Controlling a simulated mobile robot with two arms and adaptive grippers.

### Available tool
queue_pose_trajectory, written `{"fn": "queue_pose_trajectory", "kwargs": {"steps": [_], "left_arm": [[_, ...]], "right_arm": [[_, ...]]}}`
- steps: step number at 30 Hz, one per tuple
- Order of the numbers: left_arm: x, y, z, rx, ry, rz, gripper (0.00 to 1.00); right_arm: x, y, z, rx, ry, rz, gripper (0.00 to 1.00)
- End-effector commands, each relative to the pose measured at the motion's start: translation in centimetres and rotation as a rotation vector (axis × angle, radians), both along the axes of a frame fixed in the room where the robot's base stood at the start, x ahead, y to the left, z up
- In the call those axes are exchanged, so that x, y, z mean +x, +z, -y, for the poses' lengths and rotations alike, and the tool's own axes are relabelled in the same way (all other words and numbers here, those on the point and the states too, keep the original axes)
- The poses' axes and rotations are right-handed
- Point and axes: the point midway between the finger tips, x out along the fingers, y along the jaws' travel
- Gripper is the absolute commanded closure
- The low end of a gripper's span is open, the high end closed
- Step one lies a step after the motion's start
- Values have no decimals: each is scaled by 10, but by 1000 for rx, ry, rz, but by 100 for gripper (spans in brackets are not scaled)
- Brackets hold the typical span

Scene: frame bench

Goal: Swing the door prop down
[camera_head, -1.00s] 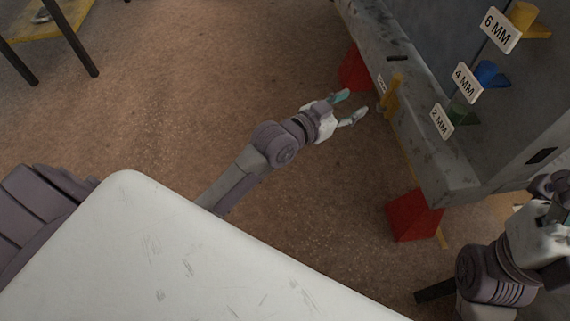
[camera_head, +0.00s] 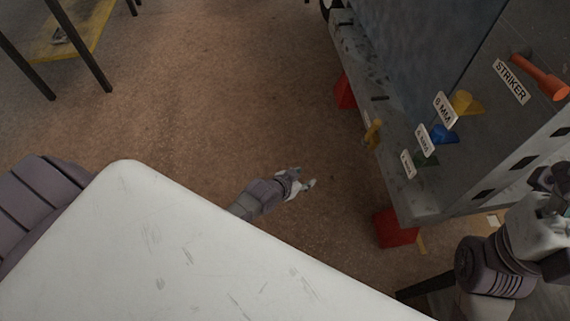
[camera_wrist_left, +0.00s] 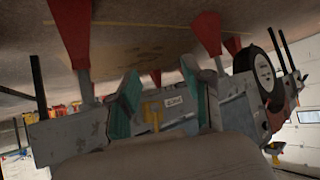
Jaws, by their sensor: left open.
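A small yellow piece (camera_head: 372,133), which may be the door prop, is on the near edge of the grey metal frame (camera_head: 385,165) in the head view. A yellow piece (camera_wrist_left: 152,112) also shows in the left wrist view, between the fingers and beyond them. My left gripper (camera_head: 306,178) is open and empty, low over the floor, left of the frame and apart from the yellow piece. Its two teal fingers (camera_wrist_left: 125,108) stand apart in the wrist view. My right gripper (camera_head: 555,205) is at the right edge, partly cut off, and its jaws are unclear.
Red stands (camera_head: 396,228) support the frame. Blue, yellow and orange pegs (camera_head: 540,76) with labels sit on it. A white surface (camera_head: 170,250) fills the lower left. Brown floor (camera_head: 220,110) between is clear.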

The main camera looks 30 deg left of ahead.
Motion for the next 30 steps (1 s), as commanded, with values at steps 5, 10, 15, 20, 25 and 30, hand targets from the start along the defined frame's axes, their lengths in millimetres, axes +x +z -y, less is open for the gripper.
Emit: {"fn": "queue_pose_trajectory", "kwargs": {"steps": [5,10,15,20,25,30], "left_arm": [[-33,-8,-9,22,21,-95,50],[-58,-19,-15,37,34,-157,50],[-73,-25,-18,45,41,-192,50],[-78,-29,-19,48,43,-203,50],[-78,-30,-19,48,43,-203,50],[-78,-30,-19,49,42,-203,50]], "right_arm": [[0,40,0,0,0,0,31],[0,58,0,0,0,0,31],[0,67,0,0,0,0,31],[0,69,0,0,0,0,31],[0,68,0,0,0,0,31],[0,68,0,0,0,0,31]]}}
